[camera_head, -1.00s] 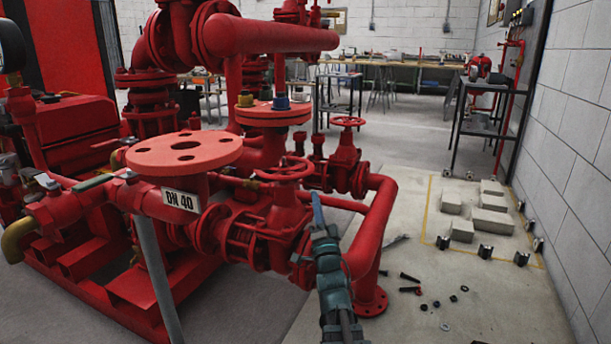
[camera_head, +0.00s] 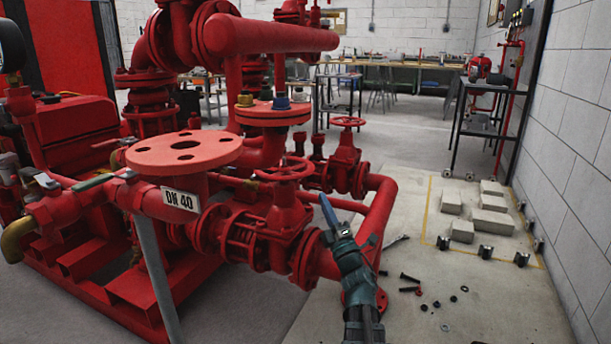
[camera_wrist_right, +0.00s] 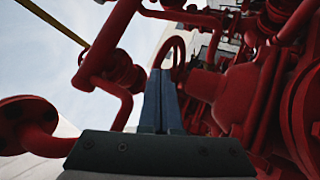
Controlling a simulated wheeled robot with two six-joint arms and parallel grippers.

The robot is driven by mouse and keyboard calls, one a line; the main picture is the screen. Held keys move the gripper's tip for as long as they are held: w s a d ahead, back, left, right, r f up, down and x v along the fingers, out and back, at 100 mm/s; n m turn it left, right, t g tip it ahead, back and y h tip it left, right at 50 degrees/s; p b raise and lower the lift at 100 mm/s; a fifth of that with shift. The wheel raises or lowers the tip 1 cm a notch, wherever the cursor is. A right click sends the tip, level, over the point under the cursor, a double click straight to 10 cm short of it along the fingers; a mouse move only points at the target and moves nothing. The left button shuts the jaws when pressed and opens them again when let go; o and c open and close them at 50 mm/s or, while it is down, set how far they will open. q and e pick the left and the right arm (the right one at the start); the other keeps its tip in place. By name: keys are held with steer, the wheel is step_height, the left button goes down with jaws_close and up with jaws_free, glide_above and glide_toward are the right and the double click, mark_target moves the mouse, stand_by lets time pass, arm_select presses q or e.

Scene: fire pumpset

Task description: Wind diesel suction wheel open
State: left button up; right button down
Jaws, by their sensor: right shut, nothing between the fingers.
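A red handwheel (camera_head: 285,170) lies flat on top of the nearer red gate valve (camera_head: 268,225). A second red handwheel (camera_head: 348,122) tops a valve behind it and to the right. I cannot tell from any label which is the diesel suction wheel. My right gripper (camera_head: 324,200) is shut and empty, just right of and below the nearer wheel, pointing up and left, apart from it in the picture. In the right wrist view, the shut fingers (camera_wrist_right: 158,75) point toward a red ring-shaped wheel (camera_wrist_right: 174,48) just past their tips. My left gripper is out of view.
A round flange (camera_head: 185,150) with a DN 40 label stands left of the nearer valve. A red bent pipe (camera_head: 380,215) is close by my right gripper. Loose bolts (camera_head: 410,278) and concrete blocks (camera_head: 490,220) lie on the floor at right.

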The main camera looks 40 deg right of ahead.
mark_target(284, 169)
steer(key=n+y, duration=0.1)
steer(key=n, duration=0.5)
steer(key=f+n+y, duration=0.1)
steer(key=n, duration=0.6)
steer(key=d+f+n+y, duration=0.1)
steer(key=n, duration=0.5)
steer(key=shift+s+f+n+g, duration=0.1)
steer(key=shift+s+n+g, duration=0.2)
steer(key=p+x, duration=0.5)
steer(key=x, duration=0.9)
steer(key=shift+p, duration=0.4)
steer(key=shift+d, duration=0.1)
